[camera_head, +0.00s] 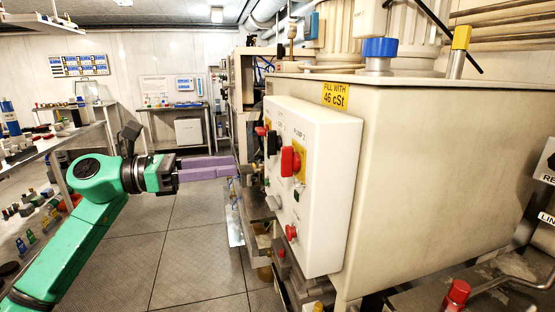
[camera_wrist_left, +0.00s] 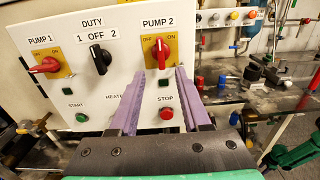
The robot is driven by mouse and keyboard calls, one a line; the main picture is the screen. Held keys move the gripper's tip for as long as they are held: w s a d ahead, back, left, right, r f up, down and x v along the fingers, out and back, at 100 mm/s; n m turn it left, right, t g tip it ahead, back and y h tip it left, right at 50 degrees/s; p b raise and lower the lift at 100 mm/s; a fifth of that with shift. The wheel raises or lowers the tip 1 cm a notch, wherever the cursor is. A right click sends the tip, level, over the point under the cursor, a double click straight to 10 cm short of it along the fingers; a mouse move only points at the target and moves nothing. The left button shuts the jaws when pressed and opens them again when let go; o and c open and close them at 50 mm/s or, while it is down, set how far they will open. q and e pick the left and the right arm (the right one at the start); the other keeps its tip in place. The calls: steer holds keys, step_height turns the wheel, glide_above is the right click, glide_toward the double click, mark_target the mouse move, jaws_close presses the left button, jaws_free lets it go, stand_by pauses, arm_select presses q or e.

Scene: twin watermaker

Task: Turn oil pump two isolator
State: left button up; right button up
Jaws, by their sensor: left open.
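The pump 2 isolator is a red rotary handle (camera_head: 290,160) on a yellow plate, on the white control panel (camera_head: 322,190). In the left wrist view the red handle (camera_wrist_left: 160,52) stands roughly upright under the "PUMP 2" label, between the OFF and ON marks. My left gripper (camera_head: 237,167) has purple fingers, open and empty, pointing at the panel. In the left wrist view the fingertips of my left gripper (camera_wrist_left: 160,72) lie either side of the pump 2 plate's lower part, with the handle between and above them. Contact cannot be told. My right gripper is not in view.
On the same panel are the red pump 1 handle (camera_wrist_left: 45,65), the black duty switch (camera_wrist_left: 98,58) and the red stop button (camera_wrist_left: 166,113). The large cream tank (camera_head: 430,170) stands behind the panel. Open floor (camera_head: 190,250) lies left of it.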

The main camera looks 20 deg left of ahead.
mark_target(287, 162)
arm_select(q)
steer(key=p+x, duration=0.4)
steer(key=x, duration=0.7)
steer(key=shift+d+r, duration=0.1)
jaws_close()
